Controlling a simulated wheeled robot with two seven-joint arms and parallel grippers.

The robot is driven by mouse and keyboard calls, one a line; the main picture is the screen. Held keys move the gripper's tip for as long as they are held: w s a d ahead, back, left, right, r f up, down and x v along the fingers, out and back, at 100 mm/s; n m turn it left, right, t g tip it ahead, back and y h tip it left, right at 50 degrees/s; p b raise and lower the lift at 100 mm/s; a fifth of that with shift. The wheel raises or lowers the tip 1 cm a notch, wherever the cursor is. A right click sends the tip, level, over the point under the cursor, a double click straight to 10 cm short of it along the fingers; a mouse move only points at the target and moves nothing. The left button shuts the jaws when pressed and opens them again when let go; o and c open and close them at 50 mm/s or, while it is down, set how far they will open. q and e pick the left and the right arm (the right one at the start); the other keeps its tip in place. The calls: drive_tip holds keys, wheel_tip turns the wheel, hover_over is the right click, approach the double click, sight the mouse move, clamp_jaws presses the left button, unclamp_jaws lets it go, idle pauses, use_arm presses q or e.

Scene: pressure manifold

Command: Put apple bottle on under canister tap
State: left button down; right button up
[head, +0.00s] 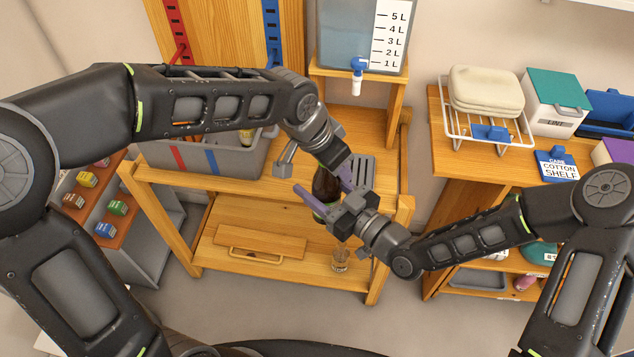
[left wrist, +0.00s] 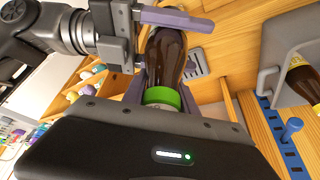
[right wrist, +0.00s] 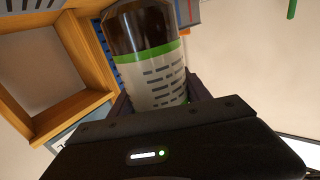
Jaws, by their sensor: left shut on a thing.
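The dark brown bottle (head: 325,187), with a green and white label, stands out in front of the wooden stand. It also shows in the left wrist view (left wrist: 167,52) and the right wrist view (right wrist: 140,28). My left gripper (left wrist: 163,95) is shut on it; in the head view its grip is partly hidden by my arm. My right gripper (head: 331,190) has its purple fingers spread, one on each side of the bottle. The canister (head: 345,35) stands on a raised shelf, its blue and white tap (head: 357,72) above a grey slotted grate (head: 363,168).
A grey crate (head: 225,160) with another bottle (head: 246,135) stands left on the wooden stand (head: 290,185). A small glass (head: 340,260) is on the lower shelf. A wire rack (head: 487,137) and a white box (head: 553,98) are on the right cabinet.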

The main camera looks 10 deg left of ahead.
sight(316, 186)
clamp_jaws()
idle(0.4)
use_arm(q)
drive_tip(key=c, duration=0.9)
unclamp_jaws()
use_arm(e)
drive_tip(key=shift+r, duration=0.1)
use_arm(q)
drive_tip(key=shift+r, duration=0.1)
drive_tip(key=v, duration=1.1)
drive_tip(key=shift+s+a+r, duration=0.15)
drive_tip(key=shift+r, duration=0.2)
drive_tip(key=shift+a+f, duration=0.1)
